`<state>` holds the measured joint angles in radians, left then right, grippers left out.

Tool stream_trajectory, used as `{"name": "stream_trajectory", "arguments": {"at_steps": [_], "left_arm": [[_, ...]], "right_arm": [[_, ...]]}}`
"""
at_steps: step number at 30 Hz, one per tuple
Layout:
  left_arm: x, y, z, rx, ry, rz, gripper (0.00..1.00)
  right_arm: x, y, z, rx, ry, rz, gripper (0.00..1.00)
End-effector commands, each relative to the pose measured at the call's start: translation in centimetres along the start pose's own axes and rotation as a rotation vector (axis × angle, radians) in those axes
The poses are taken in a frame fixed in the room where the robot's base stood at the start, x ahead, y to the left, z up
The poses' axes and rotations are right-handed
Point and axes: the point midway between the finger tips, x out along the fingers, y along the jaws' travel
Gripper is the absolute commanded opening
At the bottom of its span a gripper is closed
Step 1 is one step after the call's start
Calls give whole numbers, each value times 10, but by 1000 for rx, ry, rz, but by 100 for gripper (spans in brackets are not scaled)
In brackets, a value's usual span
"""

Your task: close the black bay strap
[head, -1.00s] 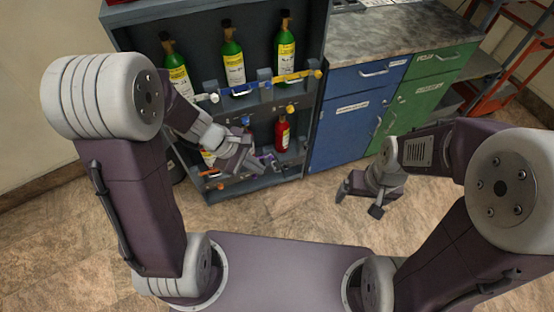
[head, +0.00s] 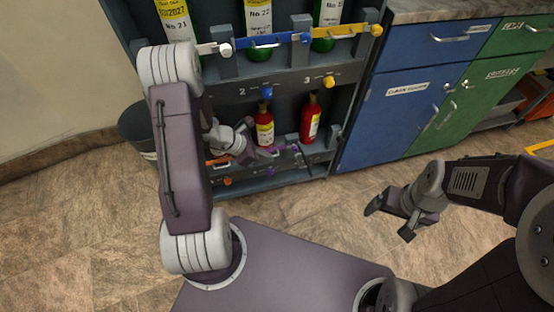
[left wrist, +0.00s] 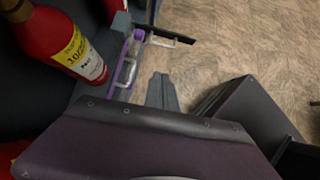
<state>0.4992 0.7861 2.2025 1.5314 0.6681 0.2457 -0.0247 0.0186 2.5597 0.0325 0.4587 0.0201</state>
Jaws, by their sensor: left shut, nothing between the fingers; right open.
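The black strap (left wrist: 172,31) shows in the left wrist view as a dark bar sticking outward from a rack post, with a pale handle beside it. It looks swung open. My right gripper (head: 390,217) is open and empty above the floor.
A purple strap (left wrist: 125,58) runs beside a red bottle (left wrist: 68,43). Another red bottle (head: 311,118) stands in the lower rack. White, blue and yellow straps (head: 278,40) cross the upper shelf. Blue drawers (head: 400,110) stand right of the rack. A dark bin (head: 138,128) stands left.

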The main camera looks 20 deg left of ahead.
Motion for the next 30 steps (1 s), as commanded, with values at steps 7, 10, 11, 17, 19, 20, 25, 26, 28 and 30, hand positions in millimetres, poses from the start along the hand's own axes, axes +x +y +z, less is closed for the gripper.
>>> {"name": "stream_trajectory", "arguments": {"at_steps": [7, 10, 11, 17, 19, 20, 25, 26, 28, 30], "left_arm": [[61, -2, -4, 3, 1, -4, 0], [82, -1, -4, 4, 0, -4, 0], [88, -2, -4, 4, 0, -4, 0], [108, -1, 17, 5, 0, -1, 0], [112, 0, 21, 4, 0, -1, 0], [113, 0, 22, 3, 0, -1, 0], [115, -1, 25, 1, 0, -1, 0], [115, -1, 25, 1, 0, -1, 0], [114, -1, 25, 1, 0, -1, 0], [114, -1, 25, 1, 0, -1, 0]], "right_arm": [[35, 1, 4, 0, -1, 0, 88], [46, 1, 5, 0, -1, 0, 88], [48, 1, 5, 0, -1, 0, 88], [55, 1, 6, 0, -1, 0, 88], [56, 1, 6, 0, -1, 0, 88], [57, 1, 6, 0, -1, 0, 88], [57, 1, 6, 0, -1, 0, 88], [57, 1, 6, 0, -1, 0, 88], [56, 1, 6, 0, -1, 0, 88], [56, 1, 6, 0, -1, 0, 88]]}}
